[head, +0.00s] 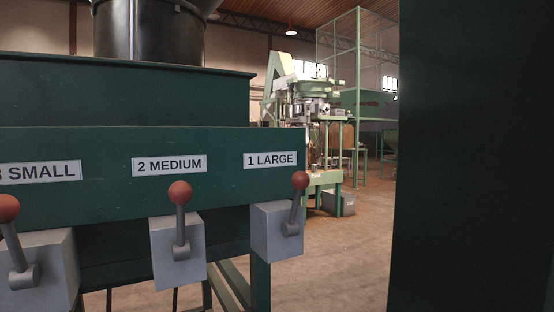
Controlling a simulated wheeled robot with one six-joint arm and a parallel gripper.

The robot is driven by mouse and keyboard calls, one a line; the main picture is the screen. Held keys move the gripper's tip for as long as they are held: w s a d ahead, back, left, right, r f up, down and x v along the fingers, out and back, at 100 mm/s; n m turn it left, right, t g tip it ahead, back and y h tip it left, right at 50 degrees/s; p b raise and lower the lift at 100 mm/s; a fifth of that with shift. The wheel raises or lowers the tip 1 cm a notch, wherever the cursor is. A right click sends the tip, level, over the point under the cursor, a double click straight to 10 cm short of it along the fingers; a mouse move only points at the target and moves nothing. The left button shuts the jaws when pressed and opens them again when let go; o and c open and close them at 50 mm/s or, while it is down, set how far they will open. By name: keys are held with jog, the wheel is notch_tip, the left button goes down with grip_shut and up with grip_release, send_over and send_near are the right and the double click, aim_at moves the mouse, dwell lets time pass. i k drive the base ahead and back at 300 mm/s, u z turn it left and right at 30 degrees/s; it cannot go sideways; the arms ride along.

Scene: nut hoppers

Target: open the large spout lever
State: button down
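The large spout lever (295,206) is a grey handle with a red-brown ball knob. It stands nearly upright, tilted a little to the right, on a grey box (266,236) under the label "1 LARGE" (270,160). The box sits at the right end of the dark green hopper front (110,150). My gripper is not in the head view, so its place relative to the lever does not show.
The medium lever (180,219) and the small lever (13,244) stand to the left on similar boxes. A large dark shape (475,150) blocks the right side. Bare floor (335,260) shows between it and the hopper; pale green machinery (310,110) stands behind.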

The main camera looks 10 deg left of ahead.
aim_at(300, 179)
jog(key=u, duration=0.75)
jog(key=i, duration=0.45)
jog(key=z, duration=0.1)
